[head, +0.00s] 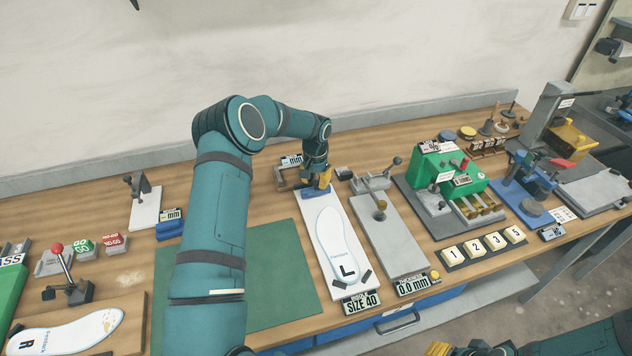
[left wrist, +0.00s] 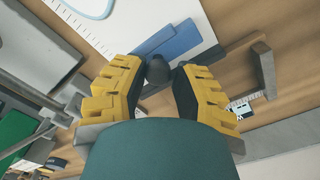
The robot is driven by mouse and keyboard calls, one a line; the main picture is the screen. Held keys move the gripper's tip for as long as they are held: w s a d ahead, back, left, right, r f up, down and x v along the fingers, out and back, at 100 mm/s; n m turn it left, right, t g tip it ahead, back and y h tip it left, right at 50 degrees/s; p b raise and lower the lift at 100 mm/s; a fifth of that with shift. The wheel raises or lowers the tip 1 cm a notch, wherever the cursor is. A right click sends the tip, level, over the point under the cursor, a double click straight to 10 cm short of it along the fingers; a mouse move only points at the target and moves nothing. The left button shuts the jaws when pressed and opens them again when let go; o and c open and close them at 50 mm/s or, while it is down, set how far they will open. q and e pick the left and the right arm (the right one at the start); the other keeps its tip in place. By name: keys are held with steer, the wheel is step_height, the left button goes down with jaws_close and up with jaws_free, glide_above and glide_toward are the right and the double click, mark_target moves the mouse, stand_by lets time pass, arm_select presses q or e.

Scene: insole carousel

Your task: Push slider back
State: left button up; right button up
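The white measuring board (head: 350,287) carries a white insole marked L (head: 340,240) and a "SIZE 40" plate (head: 361,302) at its near end. The blue slider (head: 315,193) sits at the board's far end, partly hidden by my left gripper (head: 321,182). In the left wrist view, the blue slider (left wrist: 185,42) has a dark round knob (left wrist: 157,70). The yellow fingers of my left gripper (left wrist: 157,78) are apart, one on each side of the knob; contact is unclear. My right gripper (head: 440,349) only partly shows at the bottom edge.
A grey thickness gauge (head: 385,230) stands close right of the board, with a green machine (head: 445,175) beyond. A green mat (head: 275,285) lies left. A grey bracket (head: 285,178) stands by the slider, near the back wall.

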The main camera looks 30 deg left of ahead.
mark_target(315, 181)
arm_select(q)
steer(key=o, duration=0.3)
steer(key=shift+a+f, duration=0.1)
steer(key=shift+a, duration=0.05)
steer(key=shift+r, duration=0.2)
step_height(315, 181, up, 12)
steer(key=shift+f, duration=0.15)
steer(key=shift+s+f, duration=0.1)
stand_by(0.5)
